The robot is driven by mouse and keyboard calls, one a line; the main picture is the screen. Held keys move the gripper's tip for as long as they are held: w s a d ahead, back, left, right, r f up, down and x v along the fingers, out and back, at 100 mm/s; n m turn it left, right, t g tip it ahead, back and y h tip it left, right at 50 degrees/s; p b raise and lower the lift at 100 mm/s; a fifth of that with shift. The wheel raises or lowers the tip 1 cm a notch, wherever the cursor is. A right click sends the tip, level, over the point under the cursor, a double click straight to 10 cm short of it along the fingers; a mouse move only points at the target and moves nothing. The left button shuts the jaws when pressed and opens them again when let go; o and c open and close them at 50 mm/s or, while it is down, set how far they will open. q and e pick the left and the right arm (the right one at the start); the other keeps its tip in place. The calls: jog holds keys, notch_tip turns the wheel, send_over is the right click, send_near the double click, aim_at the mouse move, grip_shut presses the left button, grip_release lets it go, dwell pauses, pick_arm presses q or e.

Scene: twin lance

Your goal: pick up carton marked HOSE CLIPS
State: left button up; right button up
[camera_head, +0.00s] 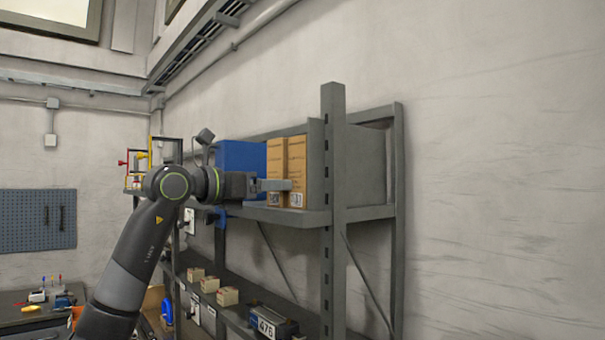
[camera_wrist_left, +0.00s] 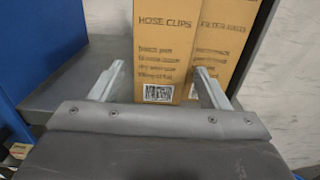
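The carton marked HOSE CLIPS (camera_wrist_left: 160,45) stands upright on the upper shelf, and in the head view it is the left one of two tan cartons (camera_head: 275,160). My left gripper (camera_wrist_left: 159,67) is open and empty in front of it. In the wrist view its left finger is just left of the carton, and its right finger overlaps the neighbouring carton's front. I cannot tell whether either finger touches a carton. In the head view my left gripper (camera_head: 288,185) reaches in from the left at shelf height, covering part of the cartons. My right gripper is out of view.
A second carton (camera_wrist_left: 220,45), its label starting FILTER, stands close on the right. A blue bin (camera_head: 240,156) is on the left. A grey shelf post (camera_head: 333,190) rises on the right. Small boxes (camera_head: 227,296) and a bin marked 476 (camera_head: 268,322) sit on the lower shelf.

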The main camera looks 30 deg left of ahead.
pick_arm(q)
jog(key=c, duration=1)
jog(key=shift+c, duration=0.2)
jog(key=shift+r, duration=0.1)
notch_tip(320, 180, up, 10)
jog(key=shift+b, duration=0.3)
